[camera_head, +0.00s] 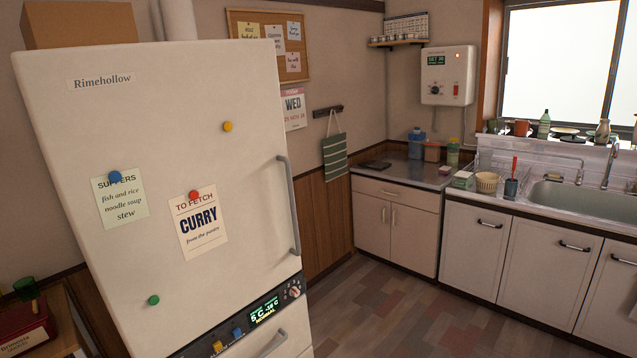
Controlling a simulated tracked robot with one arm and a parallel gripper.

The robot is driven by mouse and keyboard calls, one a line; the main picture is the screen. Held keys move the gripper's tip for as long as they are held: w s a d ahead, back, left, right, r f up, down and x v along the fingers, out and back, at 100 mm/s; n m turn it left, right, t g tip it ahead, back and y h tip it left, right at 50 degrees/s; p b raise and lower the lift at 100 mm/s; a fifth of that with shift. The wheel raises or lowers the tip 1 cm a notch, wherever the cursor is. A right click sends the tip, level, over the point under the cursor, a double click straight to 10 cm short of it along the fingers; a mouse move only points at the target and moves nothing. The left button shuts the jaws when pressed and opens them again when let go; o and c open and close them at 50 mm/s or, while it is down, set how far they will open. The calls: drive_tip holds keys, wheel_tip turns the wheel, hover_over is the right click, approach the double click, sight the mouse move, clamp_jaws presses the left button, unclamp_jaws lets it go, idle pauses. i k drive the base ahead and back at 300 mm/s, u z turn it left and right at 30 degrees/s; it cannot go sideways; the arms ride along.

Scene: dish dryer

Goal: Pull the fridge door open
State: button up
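The fridge door (200,130) is a tall cream panel on the left, shut as far as I can see. Its grey vertical bar handle (289,205) runs down the right edge. Notes and round magnets are on the door, including a "CURRY" note (198,222). Below it is a dark control panel (255,315) with a green display and a dial. A lower handle (271,344) shows at the bottom edge. My gripper is not in this view.
A counter (405,172) with a cabinet stands in the back corner. White sink cabinets (545,265) line the right. A small table (60,310) with a red box is at the lower left. The tiled floor (390,305) in the middle is clear.

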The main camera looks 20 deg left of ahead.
sight(169, 165)
drive_tip(key=i, duration=1.65)
drive_tip(key=u, duration=1.05)
